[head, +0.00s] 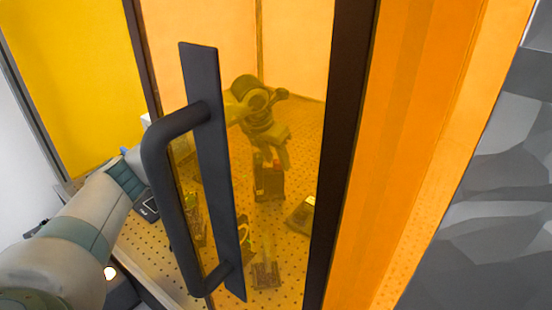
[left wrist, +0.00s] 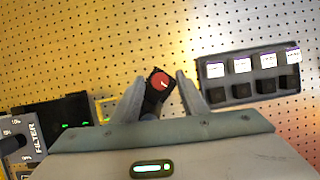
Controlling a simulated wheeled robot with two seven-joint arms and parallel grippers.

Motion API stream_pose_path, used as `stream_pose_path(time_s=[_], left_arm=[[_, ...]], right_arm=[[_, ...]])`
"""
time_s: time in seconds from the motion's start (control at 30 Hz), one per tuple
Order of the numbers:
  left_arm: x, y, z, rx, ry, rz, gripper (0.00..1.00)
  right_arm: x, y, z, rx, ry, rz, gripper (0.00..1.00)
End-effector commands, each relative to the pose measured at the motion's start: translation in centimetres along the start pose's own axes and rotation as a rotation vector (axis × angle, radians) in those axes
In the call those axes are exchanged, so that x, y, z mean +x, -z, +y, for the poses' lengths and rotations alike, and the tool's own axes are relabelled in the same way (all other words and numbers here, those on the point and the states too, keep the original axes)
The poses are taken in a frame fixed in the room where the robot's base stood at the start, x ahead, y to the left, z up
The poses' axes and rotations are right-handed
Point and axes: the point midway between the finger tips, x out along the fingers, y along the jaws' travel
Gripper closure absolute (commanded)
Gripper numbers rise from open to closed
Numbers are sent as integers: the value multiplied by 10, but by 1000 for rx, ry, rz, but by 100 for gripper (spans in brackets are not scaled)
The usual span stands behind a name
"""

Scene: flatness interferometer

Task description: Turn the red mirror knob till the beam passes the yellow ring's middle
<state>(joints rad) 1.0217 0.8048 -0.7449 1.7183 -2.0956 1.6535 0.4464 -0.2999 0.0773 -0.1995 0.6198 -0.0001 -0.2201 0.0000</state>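The red mirror knob (left wrist: 160,81) sits on a small dark mount on the perforated board in the left wrist view. The two fingers of my left gripper (left wrist: 160,76) are apart, one on each side of the knob, with visible gaps; whether the fingers are level with the knob I cannot tell. In the head view my left gripper (head: 276,143) shows through the orange panel, above a dark block with a red spot (head: 277,163). A yellow frame (left wrist: 104,110) shows partly behind my left finger; I cannot tell if it is the ring. No beam is discernible. My right gripper is out of view.
A dark switch bank (left wrist: 250,76) is right of the knob, and a FILTER switch box (left wrist: 18,138) is at left. A dark unit with green lights (left wrist: 62,115) stands near it. In the head view, a door with a black handle (head: 214,170) stands before the perforated board.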

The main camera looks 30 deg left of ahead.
Motion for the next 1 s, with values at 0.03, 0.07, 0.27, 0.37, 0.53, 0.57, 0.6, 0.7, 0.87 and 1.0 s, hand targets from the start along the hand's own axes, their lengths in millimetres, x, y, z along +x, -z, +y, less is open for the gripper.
stream_pose_path(time_s=[0.03,0.07,0.27,0.37,0.53,0.57,0.6,0.7,0.87,1.0], left_arm=[[0,0,0,0,0,1,60],[0,0,0,0,0,1,60],[-3,0,0,0,1,0,60],[-9,0,0,0,0,-1,60],[-30,0,1,2,-1,-3,60],[-35,0,1,1,-1,-4,60],[-42,0,1,0,-1,-4,60],[-61,0,0,2,-1,-4,60],[-93,0,1,0,-2,-4,60],[-122,0,0,1,-1,-4,60]], right_arm=[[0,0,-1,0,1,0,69],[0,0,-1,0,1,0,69],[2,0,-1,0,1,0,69],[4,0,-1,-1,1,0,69],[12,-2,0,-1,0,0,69],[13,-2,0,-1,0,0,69],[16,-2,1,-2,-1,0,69],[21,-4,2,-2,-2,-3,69],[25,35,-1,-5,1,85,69],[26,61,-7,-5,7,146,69]])
